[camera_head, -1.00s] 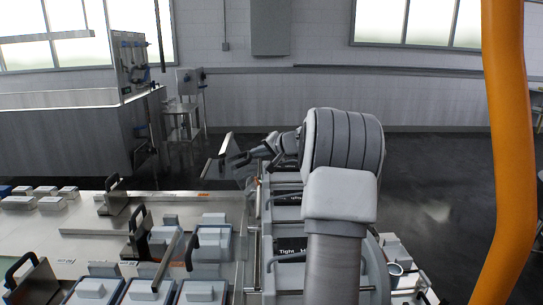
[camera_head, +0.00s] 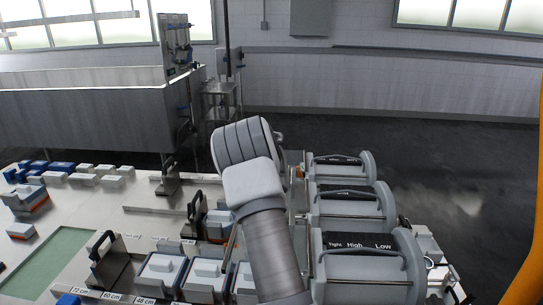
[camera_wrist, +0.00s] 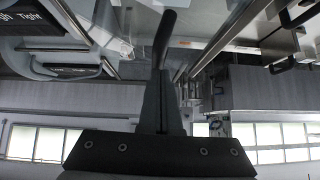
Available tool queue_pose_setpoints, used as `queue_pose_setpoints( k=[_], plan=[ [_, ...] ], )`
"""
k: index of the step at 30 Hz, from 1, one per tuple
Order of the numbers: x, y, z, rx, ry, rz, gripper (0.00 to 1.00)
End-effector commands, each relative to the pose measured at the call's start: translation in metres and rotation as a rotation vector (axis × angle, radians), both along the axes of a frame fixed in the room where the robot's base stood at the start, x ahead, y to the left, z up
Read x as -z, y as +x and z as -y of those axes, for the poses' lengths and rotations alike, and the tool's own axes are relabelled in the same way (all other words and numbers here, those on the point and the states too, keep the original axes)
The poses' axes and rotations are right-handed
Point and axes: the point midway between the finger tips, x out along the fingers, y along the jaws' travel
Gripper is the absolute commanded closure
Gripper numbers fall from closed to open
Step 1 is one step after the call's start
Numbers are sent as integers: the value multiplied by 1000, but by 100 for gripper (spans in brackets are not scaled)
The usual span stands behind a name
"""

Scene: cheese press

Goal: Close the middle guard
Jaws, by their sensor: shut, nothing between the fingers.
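Three grey press units with rounded side plates stand in a row at the right in the head view. The middle unit (camera_head: 345,208) is between the back unit (camera_head: 340,178) and the front unit (camera_head: 366,262), each with a metal bar across its front. I cannot tell for certain which part is the middle guard or how far open it is. My gripper is hidden behind my arm in the head view. In the wrist view my gripper (camera_wrist: 164,45) is shut and empty, with a labelled unit (camera_wrist: 65,55) at the upper left.
Metal rails (camera_wrist: 225,38) run close to my gripper in the wrist view. Black-handled plates (camera_head: 105,262) and blue and grey moulds (camera_head: 160,270) crowd the table left of the units. Open floor (camera_head: 440,165) lies to the right.

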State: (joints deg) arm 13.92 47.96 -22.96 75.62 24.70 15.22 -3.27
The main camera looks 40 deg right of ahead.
Motion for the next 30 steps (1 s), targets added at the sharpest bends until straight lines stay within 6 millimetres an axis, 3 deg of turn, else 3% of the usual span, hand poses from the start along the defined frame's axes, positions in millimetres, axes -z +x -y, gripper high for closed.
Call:
queue_pose_setpoints(
  k=[12, 30],
  plan=[
    [39, 11, -13, 1, -2, -6, 100],
    [46, 13, -17, 1, 1, -6, 100]
  ],
)
